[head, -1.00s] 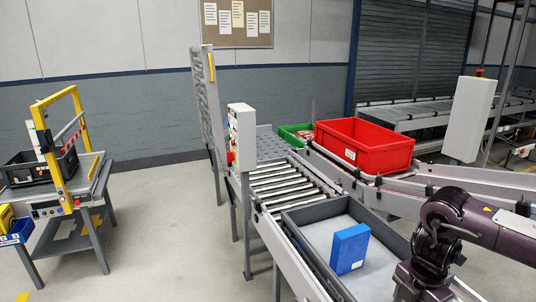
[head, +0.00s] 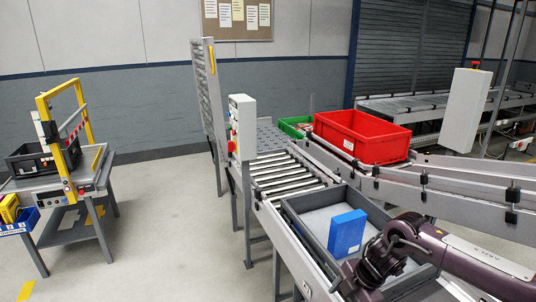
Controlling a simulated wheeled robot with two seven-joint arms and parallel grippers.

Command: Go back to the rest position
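My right arm comes in from the lower right of the head view, bent over the right side of a grey tray (head: 300,227). Its gripper is not in view; the wrist end runs out at the bottom edge. My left arm and gripper are not in view.
A roller conveyor (head: 285,172) leads back from the tray. A red crate (head: 362,137) and a green crate (head: 294,126) sit further back. A control box (head: 243,127) stands left of the rollers. A yellow-framed workstation (head: 62,185) is at the left. Floor between is clear.

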